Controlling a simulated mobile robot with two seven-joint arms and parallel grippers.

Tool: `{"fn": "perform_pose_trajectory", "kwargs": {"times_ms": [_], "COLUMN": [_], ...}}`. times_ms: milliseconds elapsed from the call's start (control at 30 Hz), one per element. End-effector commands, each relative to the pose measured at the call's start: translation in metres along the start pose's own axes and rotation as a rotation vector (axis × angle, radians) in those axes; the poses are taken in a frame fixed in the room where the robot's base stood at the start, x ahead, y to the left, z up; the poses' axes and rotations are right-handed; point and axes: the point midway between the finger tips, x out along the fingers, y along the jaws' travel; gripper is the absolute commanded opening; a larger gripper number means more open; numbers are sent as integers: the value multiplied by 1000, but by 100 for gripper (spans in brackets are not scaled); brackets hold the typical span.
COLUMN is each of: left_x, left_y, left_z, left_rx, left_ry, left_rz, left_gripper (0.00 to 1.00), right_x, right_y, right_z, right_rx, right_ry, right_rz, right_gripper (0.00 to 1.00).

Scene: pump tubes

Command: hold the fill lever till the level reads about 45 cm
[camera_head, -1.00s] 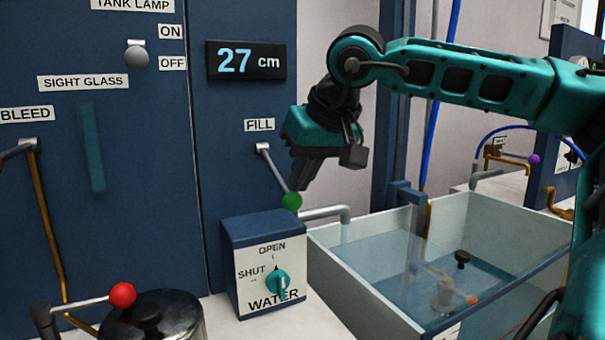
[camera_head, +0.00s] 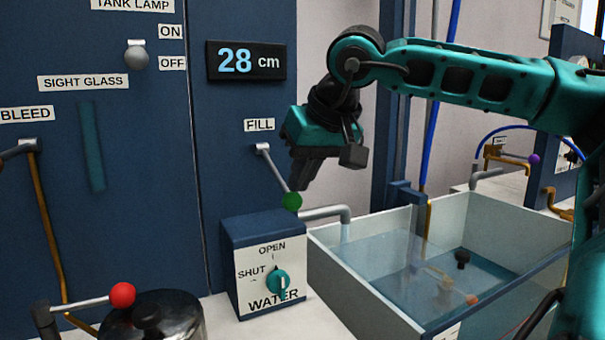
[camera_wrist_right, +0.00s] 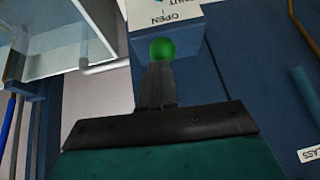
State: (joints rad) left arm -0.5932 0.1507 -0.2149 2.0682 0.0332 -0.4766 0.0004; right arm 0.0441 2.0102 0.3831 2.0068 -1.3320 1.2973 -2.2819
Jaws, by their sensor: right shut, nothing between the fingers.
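The fill lever (camera_head: 275,175) is a grey rod under the FILL label, slanting down to the right to a green ball (camera_head: 291,201). My right gripper (camera_head: 300,188) is shut with nothing between its fingers, and its tips are at the green ball from above. In the right wrist view the green ball (camera_wrist_right: 162,49) shows just beyond the shut fingertips (camera_wrist_right: 155,68); they look to be touching it. The level display (camera_head: 246,61) reads 28 cm. The sight glass (camera_head: 92,147) is a dark teal strip on the blue panel. My left gripper is not in view.
A water box (camera_head: 255,262) with a teal knob (camera_head: 277,283) stands just below the green ball. An open tank (camera_head: 330,240) of water is to the right. A red-ball lever (camera_head: 122,294) and a metal pot (camera_head: 165,320) are at lower left.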

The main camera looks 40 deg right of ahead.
Motion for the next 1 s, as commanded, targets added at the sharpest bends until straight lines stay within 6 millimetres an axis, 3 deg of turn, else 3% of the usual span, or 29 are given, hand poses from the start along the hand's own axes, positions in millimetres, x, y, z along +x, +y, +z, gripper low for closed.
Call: {"fn": "perform_pose_trajectory", "kwargs": {"times_ms": [633, 767, 1000], "left_x": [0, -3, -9], "left_y": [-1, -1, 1], "left_z": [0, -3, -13], "left_rx": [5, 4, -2], "left_ry": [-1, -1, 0], "left_rz": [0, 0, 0], "left_gripper": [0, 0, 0], "right_x": [0, -17, -72], "right_y": [1, 0, 0], "right_z": [1, 0, -1], "right_rx": [1, 1, 0], "right_ry": [-5, 0, 5], "right_rz": [1, 0, 0], "right_gripper": [0, 0, 0]}}
